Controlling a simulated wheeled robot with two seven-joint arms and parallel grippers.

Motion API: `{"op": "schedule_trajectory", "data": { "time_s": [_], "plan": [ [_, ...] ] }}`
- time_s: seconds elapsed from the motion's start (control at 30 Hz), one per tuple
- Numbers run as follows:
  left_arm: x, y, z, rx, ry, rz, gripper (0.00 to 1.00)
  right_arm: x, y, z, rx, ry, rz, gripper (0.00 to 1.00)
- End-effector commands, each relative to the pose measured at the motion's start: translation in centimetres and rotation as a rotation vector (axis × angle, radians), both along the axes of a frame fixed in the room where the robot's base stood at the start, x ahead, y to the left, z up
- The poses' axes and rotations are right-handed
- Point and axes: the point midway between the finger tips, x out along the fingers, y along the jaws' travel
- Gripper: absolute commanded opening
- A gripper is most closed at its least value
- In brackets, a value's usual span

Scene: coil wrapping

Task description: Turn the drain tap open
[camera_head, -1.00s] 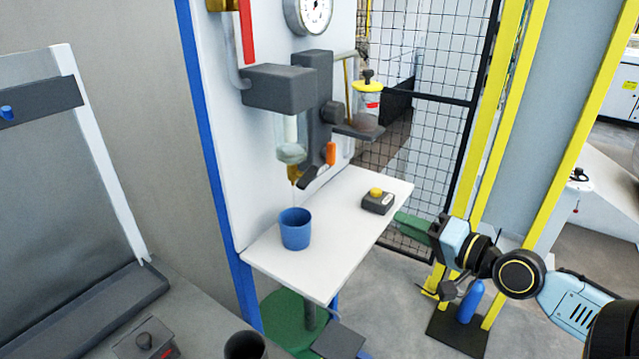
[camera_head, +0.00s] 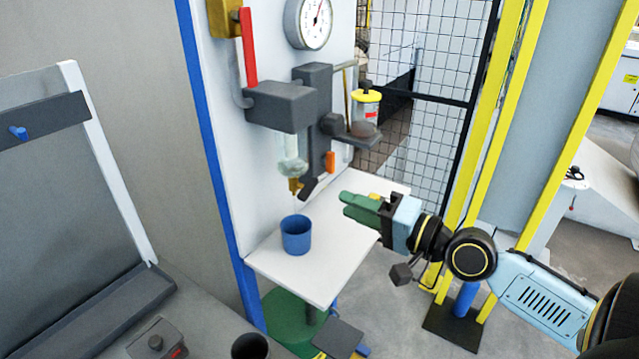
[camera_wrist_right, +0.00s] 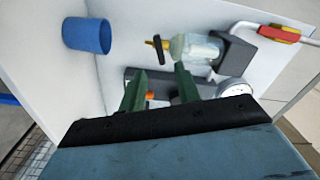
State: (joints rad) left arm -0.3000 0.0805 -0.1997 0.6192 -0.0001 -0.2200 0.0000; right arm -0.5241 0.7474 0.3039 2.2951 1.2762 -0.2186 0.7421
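The drain tap (camera_head: 295,185) is a small brass tap under the clear filter bowl (camera_head: 292,164), above a blue cup (camera_head: 296,234). In the right wrist view the tap (camera_wrist_right: 151,43) shows a dark handle across it, beside the bowl (camera_wrist_right: 195,48). My right gripper (camera_head: 345,203) has green fingers and reaches over the white shelf from the right, apart from the tap. In the right wrist view its two fingers (camera_wrist_right: 160,80) are spread with nothing held between them. My left gripper is not in view.
The cup stands on the white shelf (camera_head: 318,288). A dark grey bracket (camera_head: 317,135) with an orange part (camera_head: 331,161) is just right of the tap. A yellow-capped lubricator (camera_head: 367,105) and round gauge (camera_head: 309,22) are above. Yellow posts stand at right.

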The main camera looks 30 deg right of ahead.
Motion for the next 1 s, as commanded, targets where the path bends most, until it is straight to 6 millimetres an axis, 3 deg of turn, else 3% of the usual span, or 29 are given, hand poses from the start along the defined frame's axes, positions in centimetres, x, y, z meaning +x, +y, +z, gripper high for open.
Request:
{"op": "schedule_trajectory", "data": {
  "time_s": [0.5, 1.0],
  "plan": [
    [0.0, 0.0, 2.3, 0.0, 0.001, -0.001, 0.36, 5.9, 2.3, 0.1, 0.002, -0.001, -0.002, 0.33],
    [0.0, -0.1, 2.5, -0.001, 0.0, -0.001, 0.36, 7.2, 3.0, -0.1, 0.0, 0.001, 0.0, 0.33]
  ]
}}
